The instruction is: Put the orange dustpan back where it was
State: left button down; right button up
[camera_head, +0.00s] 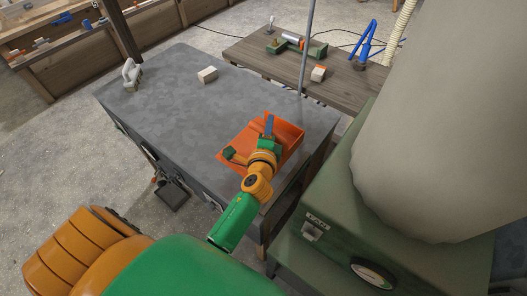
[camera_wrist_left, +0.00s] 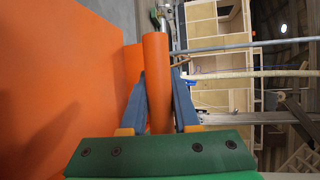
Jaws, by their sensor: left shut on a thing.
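The orange dustpan (camera_head: 285,131) is at the right end of the dark grey table top in the head view. I cannot tell whether it rests on the table or hangs just above it. My left gripper (camera_head: 269,125) reaches over it. In the left wrist view its two blue fingers close on the dustpan's round orange handle (camera_wrist_left: 156,75), and the flat orange pan (camera_wrist_left: 60,70) fills the left side. My left gripper also shows in that view (camera_wrist_left: 158,92). My right gripper is not in view.
The dark grey table (camera_head: 180,90) also carries a pale block (camera_head: 208,75) and a light-coloured tool (camera_head: 131,73). A wooden bench (camera_head: 345,85) with blue and green tools stands behind. A green machine (camera_head: 335,245) with a large pale bag (camera_head: 445,120) is close on the right. The table's middle is clear.

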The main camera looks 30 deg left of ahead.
pick_arm(q)
jog(key=f+b, duration=0.2)
jog(key=f, duration=0.1)
jog(key=f+b, duration=0.1)
jog(key=f, duration=0.2)
jog(key=s+f+b, duration=0.1)
jog(key=f+b, duration=0.1)
jog(key=f, duration=0.1)
jog(key=shift+s+d+b, duration=0.1)
jog(key=shift+d+b, duration=0.15)
jog(key=shift+b, duration=0.05)
jog(key=shift+f, duration=0.15)
jog(key=shift+w+a, duration=0.1)
jog(key=shift+w, duration=0.15)
jog(key=c, duration=1.1)
grip_release()
jog(key=shift+s, duration=0.15)
jog(key=o, duration=0.4)
